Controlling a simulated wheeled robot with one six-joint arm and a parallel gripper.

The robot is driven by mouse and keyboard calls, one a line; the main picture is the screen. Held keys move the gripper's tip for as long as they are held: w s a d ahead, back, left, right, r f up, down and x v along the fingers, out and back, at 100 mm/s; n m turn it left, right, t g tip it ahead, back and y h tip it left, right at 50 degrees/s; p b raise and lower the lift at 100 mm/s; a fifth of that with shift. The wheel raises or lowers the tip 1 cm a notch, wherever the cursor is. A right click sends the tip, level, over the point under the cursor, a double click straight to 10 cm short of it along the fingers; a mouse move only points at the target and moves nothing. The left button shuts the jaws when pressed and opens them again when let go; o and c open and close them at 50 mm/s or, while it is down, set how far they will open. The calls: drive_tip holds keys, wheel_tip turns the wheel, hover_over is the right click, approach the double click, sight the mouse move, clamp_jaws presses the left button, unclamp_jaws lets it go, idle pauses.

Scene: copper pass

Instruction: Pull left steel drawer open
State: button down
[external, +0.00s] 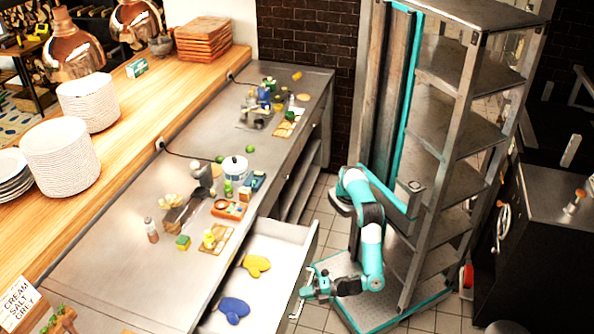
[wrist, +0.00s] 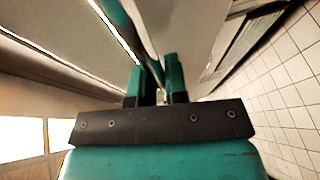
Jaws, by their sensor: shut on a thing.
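The left steel drawer (external: 284,235) stands pulled out from under the steel counter, its inside showing in the external view. A yellow mitt (external: 256,265) and a blue mitt (external: 233,310) lie in it. My gripper (external: 306,292) is at the outer side of the drawer front, low by its handle (external: 296,309). In the wrist view my gripper's two teal fingers (wrist: 160,88) are close together, shut on the bar-like handle. The fingers hide much of the grip. The near end of the drawer is cut off by the picture's bottom edge.
The steel counter (external: 130,275) holds bottles, a pot (external: 235,167) and boards with food. A tall steel shelf rack (external: 440,150) stands beside my arm. Tiled floor (external: 318,210) is free between the counter and my base. A dark stove unit is at right.

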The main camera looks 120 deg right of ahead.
drive_tip(key=shift+s+a, duration=0.45)
drive_tip(key=shift+a, duration=0.05)
drive_tip(key=c, duration=1.2)
unclamp_jaws()
drive_tip(key=shift+o, duration=0.2)
drive_tip(key=s+a+r+p, duration=0.1)
drive_tip(key=s+r+p, duration=0.3)
drive_tip(key=r+p, duration=0.4)
drive_tip(key=p, duration=0.5)
drive_tip(key=shift+s+a+p, duration=0.25)
drive_tip(key=shift+a+p, duration=0.05)
drive_tip(key=shift+a, duration=0.1)
